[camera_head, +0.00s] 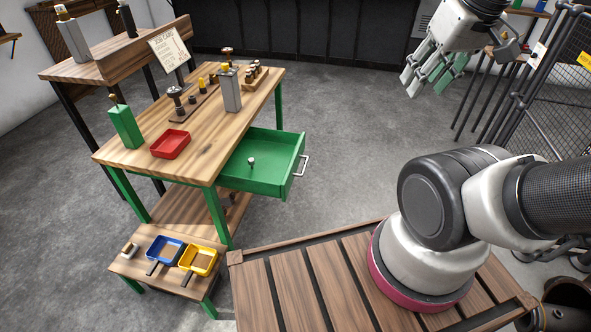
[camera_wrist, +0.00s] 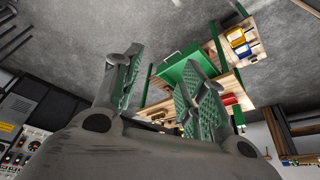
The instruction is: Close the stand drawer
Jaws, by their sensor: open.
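The green stand drawer (camera_head: 270,165) is pulled out from the right side of the wooden stand (camera_head: 205,147) in the head view. A small knob-like item (camera_head: 251,162) lies inside it. Its silver handle (camera_head: 302,166) is on the right-hand front panel. My gripper (camera_head: 423,82) is open and empty, up at the right, well apart from the drawer. In the wrist view the open fingers (camera_wrist: 155,95) show in front, and the drawer (camera_wrist: 185,65) appears beyond them, partly hidden by one finger.
A red tray (camera_head: 171,144), a green block (camera_head: 125,127) and a grey block (camera_head: 229,91) stand on the stand top. Blue (camera_head: 166,249) and yellow (camera_head: 199,260) trays sit on a low step. The floor right of the drawer is clear. A mesh fence (camera_head: 555,80) stands at far right.

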